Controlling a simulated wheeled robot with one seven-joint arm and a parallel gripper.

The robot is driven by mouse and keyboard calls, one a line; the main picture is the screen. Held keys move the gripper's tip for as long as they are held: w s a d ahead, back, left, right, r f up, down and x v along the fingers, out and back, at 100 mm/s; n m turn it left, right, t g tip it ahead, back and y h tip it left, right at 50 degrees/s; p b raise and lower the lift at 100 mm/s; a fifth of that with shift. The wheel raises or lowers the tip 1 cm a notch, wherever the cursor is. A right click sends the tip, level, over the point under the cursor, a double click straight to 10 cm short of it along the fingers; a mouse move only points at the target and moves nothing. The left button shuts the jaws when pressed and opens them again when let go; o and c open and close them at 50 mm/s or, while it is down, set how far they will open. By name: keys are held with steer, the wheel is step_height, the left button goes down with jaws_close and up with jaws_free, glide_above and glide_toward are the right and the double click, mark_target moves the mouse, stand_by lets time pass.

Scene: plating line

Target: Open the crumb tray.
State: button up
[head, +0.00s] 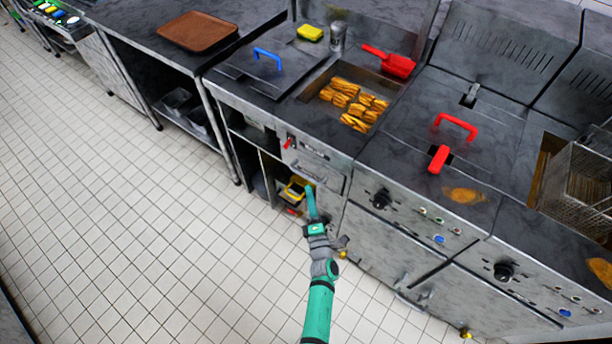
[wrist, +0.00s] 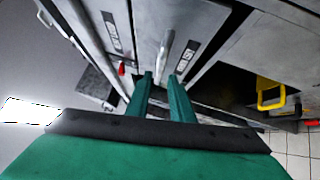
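The crumb tray front (head: 322,160) is a grey metal panel with a label, below the bay of fried food in the head view. It sits flush and looks closed. Its bar handle (wrist: 165,48) shows in the wrist view, running away from between my fingertips. My gripper (head: 311,187) is in front of the panel in the head view. In the wrist view my gripper (wrist: 161,76) has its two green fingers apart, with the near end of the handle at the gap. I cannot tell whether the fingers touch the handle.
A red switch (head: 288,143) is left of the panel. An open cabinet below holds a yellow object (head: 295,189). Fryer fronts with knobs (head: 381,198) stand to the right. The tiled floor (head: 150,240) at left is clear.

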mark_target(306, 175)
steer(key=x, duration=0.7)
steer(key=shift+w+a, duration=0.15)
steer(key=shift+w, duration=0.25)
jaws_close()
